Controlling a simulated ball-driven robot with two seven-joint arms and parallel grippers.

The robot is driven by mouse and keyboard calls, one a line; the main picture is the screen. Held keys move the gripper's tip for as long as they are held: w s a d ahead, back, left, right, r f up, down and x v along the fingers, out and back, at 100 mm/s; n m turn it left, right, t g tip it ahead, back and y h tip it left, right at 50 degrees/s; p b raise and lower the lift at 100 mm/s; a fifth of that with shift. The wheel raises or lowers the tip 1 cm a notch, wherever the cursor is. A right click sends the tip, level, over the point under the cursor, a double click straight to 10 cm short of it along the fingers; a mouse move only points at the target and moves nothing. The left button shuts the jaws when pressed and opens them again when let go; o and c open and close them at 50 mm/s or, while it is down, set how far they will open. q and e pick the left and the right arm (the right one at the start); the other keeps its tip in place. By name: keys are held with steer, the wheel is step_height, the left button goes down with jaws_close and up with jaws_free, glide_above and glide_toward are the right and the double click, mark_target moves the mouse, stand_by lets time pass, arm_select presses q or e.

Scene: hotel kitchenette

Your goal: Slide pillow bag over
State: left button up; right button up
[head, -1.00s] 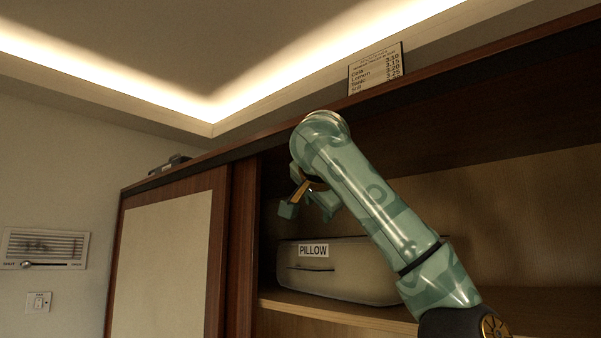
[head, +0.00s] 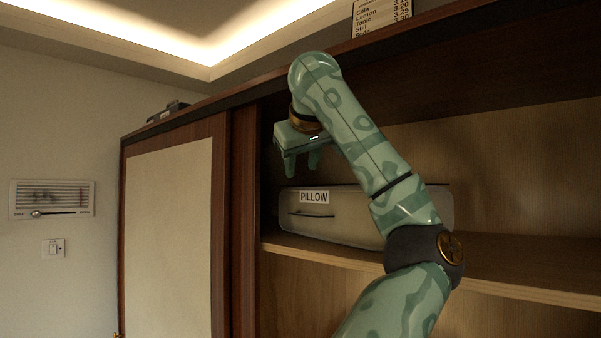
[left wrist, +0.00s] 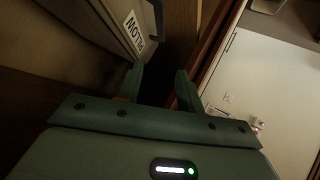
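The pillow bag (head: 345,216), a long pale see-through bag with a dark zip line and a white PILLOW label (head: 314,197), lies on the wardrobe shelf. My left forearm hides part of its right side. My left gripper (head: 301,168) is in front of the wardrobe opening, fingers pointing down, just above the bag's left end in the head view. In the left wrist view the fingers (left wrist: 160,86) are apart with nothing between them. My right gripper is out of view.
The shelf (head: 500,270) is bare to the right of the bag. A wooden upright and a pale sliding door panel (head: 170,240) close off the left. A price sign (head: 381,16) and a dark object (head: 168,110) sit on top of the wardrobe.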

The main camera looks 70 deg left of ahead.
arm_select(q)
steer(key=p+x, duration=0.3)
steer(key=x, duration=1.3)
steer(key=shift+w+a, duration=0.1)
steer(key=shift+a, duration=0.05)
jaws_close()
